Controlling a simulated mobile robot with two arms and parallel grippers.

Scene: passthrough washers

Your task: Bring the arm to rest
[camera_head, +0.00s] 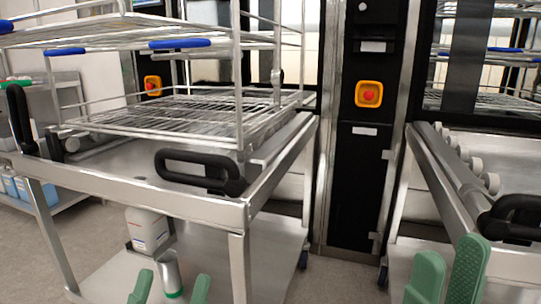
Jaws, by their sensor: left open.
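My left gripper (170,287) shows at the bottom edge, left of centre. Its two green fingers stand apart with nothing between them. It is in front of the lower shelf of the left steel cart (240,217). My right gripper (447,268) shows at the bottom right in front of the right steel cart (515,262). Its green fingers appear close together, and I cannot tell whether they are open or shut. No held object shows there. Most of both grippers and both arms are out of view.
A wire rack (185,112) stands on the left cart, which has black handles (200,170). A white canister (147,230) and a bottle (170,272) are on its lower shelf. A black panel (362,185) with a red button stands between the carts. Floor shows between them.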

